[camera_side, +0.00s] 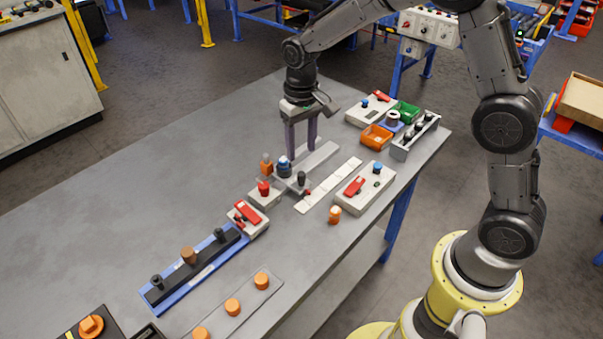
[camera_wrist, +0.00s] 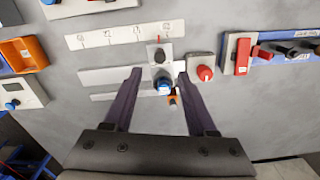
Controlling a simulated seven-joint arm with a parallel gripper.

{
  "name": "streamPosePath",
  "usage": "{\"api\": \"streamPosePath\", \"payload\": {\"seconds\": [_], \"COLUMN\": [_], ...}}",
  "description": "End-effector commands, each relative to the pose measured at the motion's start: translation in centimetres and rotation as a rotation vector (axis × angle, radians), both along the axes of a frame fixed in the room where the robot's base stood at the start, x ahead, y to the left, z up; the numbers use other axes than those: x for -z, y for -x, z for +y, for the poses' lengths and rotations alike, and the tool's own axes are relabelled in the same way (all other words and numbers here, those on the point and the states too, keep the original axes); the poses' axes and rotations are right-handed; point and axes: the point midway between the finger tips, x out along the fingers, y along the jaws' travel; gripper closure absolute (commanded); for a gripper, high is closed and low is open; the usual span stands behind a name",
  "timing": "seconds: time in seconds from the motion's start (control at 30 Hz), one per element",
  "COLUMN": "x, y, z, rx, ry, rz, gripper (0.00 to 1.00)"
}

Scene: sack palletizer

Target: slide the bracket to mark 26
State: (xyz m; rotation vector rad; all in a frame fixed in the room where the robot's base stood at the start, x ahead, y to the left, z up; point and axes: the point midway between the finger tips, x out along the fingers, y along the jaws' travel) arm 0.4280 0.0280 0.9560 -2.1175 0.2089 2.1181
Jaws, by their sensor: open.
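The bracket is a small light-grey plate (camera_side: 292,183) with a blue knob, a black knob and a thin red pointer. It also shows in the wrist view (camera_wrist: 154,72). It sits on the grey rails (camera_side: 322,157), near their right end in the wrist view. The white scale strip (camera_side: 330,186) lies alongside; its handwritten numbers (camera_wrist: 125,35) are too small to read surely. The red pointer is near the strip's rightmost mark in the wrist view. My gripper (camera_side: 301,150) is open and empty, pointing down. In the wrist view its purple fingers (camera_wrist: 160,74) appear on either side of the bracket; contact cannot be told.
A red-button box (camera_side: 264,191) stands close beside the bracket, with a red-switch box (camera_side: 248,218) beyond. An orange piece (camera_side: 266,164) is near the blue knob. A grey switch box (camera_side: 364,187) flanks the strip. The table's left side is clear.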

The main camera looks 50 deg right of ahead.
Motion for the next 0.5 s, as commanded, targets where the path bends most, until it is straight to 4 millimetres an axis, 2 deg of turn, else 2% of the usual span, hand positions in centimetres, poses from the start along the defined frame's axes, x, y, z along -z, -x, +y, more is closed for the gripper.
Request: {"api": "streamPosePath", "payload": {"seconds": [0.2, 0.4, 0.5], "x": [4.5, 7.5, 8.3], "y": [0.2, 0.1, 0.1], "z": [0.0, 0.0, 0.0], "rx": [0.0, 0.0, 0.0], "ry": [0.0, -0.001, 0.0], "rz": [0.007, 0.003, 0.001], "gripper": [0.43, 0.43, 0.43]}}
